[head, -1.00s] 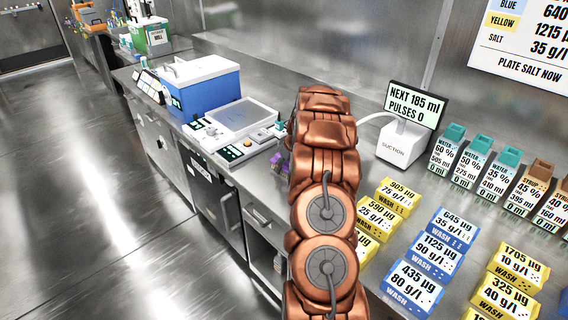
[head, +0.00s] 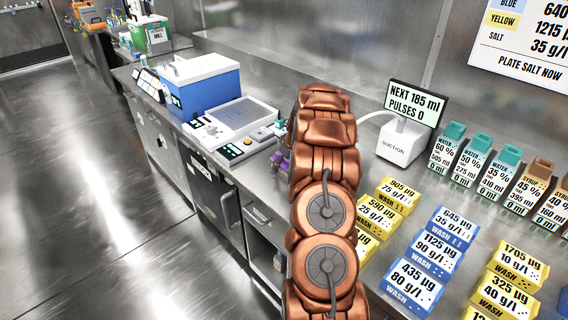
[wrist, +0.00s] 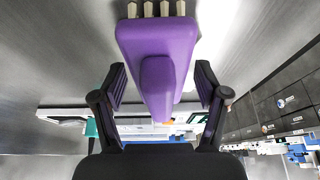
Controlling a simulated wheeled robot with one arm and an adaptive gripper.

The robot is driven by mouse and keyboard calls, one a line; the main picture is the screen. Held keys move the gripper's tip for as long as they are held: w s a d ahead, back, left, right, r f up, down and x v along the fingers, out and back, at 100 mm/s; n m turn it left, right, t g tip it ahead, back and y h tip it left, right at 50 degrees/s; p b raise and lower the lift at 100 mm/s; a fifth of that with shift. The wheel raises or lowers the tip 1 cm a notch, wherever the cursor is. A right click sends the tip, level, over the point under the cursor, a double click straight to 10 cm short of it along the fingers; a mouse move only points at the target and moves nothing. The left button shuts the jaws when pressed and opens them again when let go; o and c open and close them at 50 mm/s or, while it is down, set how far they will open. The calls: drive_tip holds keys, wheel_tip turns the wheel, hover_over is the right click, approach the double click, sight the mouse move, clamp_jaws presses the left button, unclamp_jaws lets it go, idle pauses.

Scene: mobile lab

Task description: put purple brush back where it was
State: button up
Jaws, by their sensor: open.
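The purple brush (wrist: 157,38) fills the upper middle of the wrist view, with a row of pale bristle tufts at its top edge. Its narrower handle part reaches down between the two fingers of my gripper (wrist: 160,82). The fingers are spread, with a visible gap on each side of the handle. In the head view a small purple patch (head: 282,163) shows beside my copper arm, which hides the gripper and most of what is there.
A white panel device (head: 236,126) and a blue box with a white lid (head: 203,86) stand left on the steel counter. The suction unit (head: 399,142), yellow and blue wash blocks (head: 438,246) and labelled bottles (head: 470,155) stand right of my arm.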

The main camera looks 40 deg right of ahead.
drive_tip(key=b+v, duration=0.3)
drive_tip(key=v, duration=0.8)
drive_tip(key=shift+s+a+r, duration=0.1)
drive_tip(key=shift+s+r, duration=0.15)
drive_tip(key=shift+r, duration=0.25)
drive_tip(key=s+a+r+g+y, duration=0.1)
drive_tip(key=a+r, duration=0.1)
drive_tip(key=a, duration=0.7)
drive_tip(key=a+r, duration=0.2)
drive_tip(key=a, duration=0.7)
drive_tip(key=s+a+r+g, duration=0.1)
drive_tip(key=s+a, duration=0.5)
drive_tip(key=a, duration=0.3)
drive_tip(key=s+a+r+g, duration=0.1)
drive_tip(key=s+a, duration=0.4)
drive_tip(key=a, duration=0.3)
drive_tip(key=s+a+f+g, duration=0.1)
drive_tip(key=s+a, duration=0.2)
drive_tip(key=s, duration=0.4)
drive_tip(key=s+a+g, duration=0.1)
drive_tip(key=s+a, duration=0.2)
drive_tip(key=s, duration=0.5)
drive_tip(key=s+a+f+g+h, duration=0.1)
drive_tip(key=s+a, duration=0.1)
drive_tip(key=s, duration=0.5)
drive_tip(key=shift+s+a+f, duration=0.35)
drive_tip(key=shift+s+a, duration=0.05)
